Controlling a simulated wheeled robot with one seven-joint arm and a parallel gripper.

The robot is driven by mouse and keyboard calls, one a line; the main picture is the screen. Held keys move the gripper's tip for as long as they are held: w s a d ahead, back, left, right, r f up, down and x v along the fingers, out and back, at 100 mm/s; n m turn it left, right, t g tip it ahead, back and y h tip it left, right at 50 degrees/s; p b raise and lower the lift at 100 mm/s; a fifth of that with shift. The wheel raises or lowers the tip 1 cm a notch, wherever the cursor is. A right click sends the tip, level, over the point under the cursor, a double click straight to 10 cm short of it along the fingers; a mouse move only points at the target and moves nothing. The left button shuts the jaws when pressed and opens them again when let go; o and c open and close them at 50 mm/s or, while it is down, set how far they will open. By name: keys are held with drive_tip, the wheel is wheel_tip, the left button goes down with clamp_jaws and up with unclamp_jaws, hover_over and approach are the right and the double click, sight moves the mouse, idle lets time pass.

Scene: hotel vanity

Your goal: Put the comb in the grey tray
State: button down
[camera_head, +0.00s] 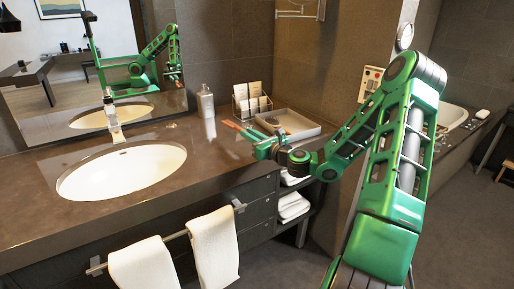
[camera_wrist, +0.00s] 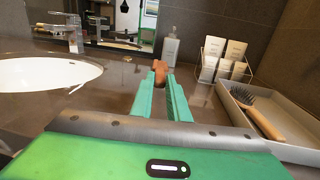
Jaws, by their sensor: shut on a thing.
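My gripper (camera_head: 252,138) is shut on the orange-brown comb (camera_head: 231,125) and holds it over the counter, to the left of the grey tray (camera_head: 302,122). In the wrist view, the comb (camera_wrist: 160,68) shows as a short end at the tips of my green fingers (camera_wrist: 160,92); the rest is hidden between them. The tray (camera_wrist: 288,112) is at the right in that view, apart from the fingers. A hairbrush with a wooden handle (camera_wrist: 266,122) lies in the tray.
A wire rack of cards (camera_head: 252,103) stands behind the tray, with a pump bottle (camera_head: 206,107) to its left. The sink (camera_head: 121,171) and tap (camera_head: 112,118) are further left. A mirror stands behind the sink. Bare counter lies between sink and tray.

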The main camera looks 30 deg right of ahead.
drive_tip(key=d+f, duration=0.2)
drive_tip(key=d, duration=0.1)
drive_tip(key=d+f, duration=0.1)
drive_tip(key=d, duration=0.1)
drive_tip(key=shift+w+d+f, duration=0.15)
drive_tip(key=shift+w+f, duration=0.05)
drive_tip(key=shift+w, duration=0.1)
drive_tip(key=shift+f, duration=1.75)
drive_tip(key=shift+f, duration=0.2)
drive_tip(key=c, duration=1.7)
unclamp_jaws()
